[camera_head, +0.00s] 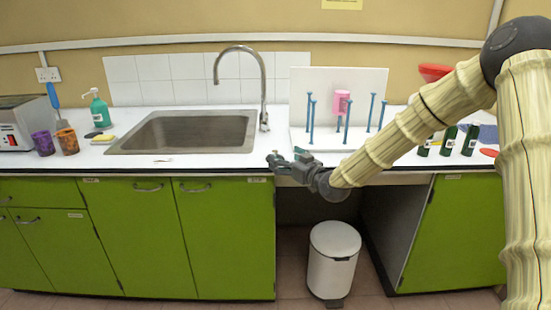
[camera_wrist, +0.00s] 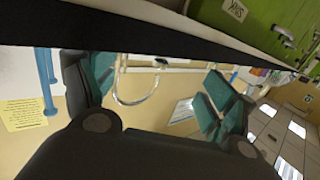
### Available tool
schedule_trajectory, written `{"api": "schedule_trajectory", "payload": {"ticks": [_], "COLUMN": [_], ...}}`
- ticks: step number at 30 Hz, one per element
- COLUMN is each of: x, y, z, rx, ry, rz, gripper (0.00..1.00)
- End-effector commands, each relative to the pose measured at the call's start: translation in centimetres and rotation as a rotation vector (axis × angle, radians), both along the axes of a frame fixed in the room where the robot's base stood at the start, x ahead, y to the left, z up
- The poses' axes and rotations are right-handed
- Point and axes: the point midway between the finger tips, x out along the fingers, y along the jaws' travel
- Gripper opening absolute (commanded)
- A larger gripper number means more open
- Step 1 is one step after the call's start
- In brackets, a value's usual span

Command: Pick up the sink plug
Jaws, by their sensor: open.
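I cannot make out a sink plug for certain in either view. A small pale item (camera_head: 163,160) lies on the counter just in front of the sink; it is too small to identify. The steel sink (camera_head: 185,132) is set into the white counter, with a tall curved tap (camera_head: 263,95) at its right rear. My gripper (camera_head: 272,158) is at the counter's front edge, to the right of the sink and apart from the small item. In the wrist view its teal-padded fingers (camera_wrist: 155,75) are spread, with nothing held between them.
A pegged white drying rack (camera_head: 300,135) with a pink cup (camera_head: 342,101) stands right of the tap. A green bottle (camera_head: 97,108), a yellow sponge (camera_head: 103,138) and two cups (camera_head: 67,141) are left of the sink. Dark bottles (camera_head: 448,140) stand right. A white bin (camera_head: 333,258) is below.

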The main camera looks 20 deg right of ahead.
Motion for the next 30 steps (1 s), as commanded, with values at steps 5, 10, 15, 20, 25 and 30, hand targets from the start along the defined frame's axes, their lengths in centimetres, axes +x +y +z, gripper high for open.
{"api": "schedule_trajectory", "payload": {"ticks": [5, 10, 15, 20, 25, 30], "x": [0.9, 2.4, 4.5, 5.6, 5.7, 5.7], "y": [0.3, 0.8, 1.3, 1.6, 1.7, 1.7], "z": [-0.1, 0.0, 0.0, -0.1, -0.1, -0.1], "rx": [0.0, -0.001, 0.0, 0.0, 0.0, 0.0], "ry": [0.0, 0.0, 0.0, 0.001, 0.001, 0.001], "rz": [-0.001, -0.001, -0.004, -0.004, -0.004, -0.004], "gripper": [0.85, 0.85, 0.85, 0.85, 0.85, 0.7]}}
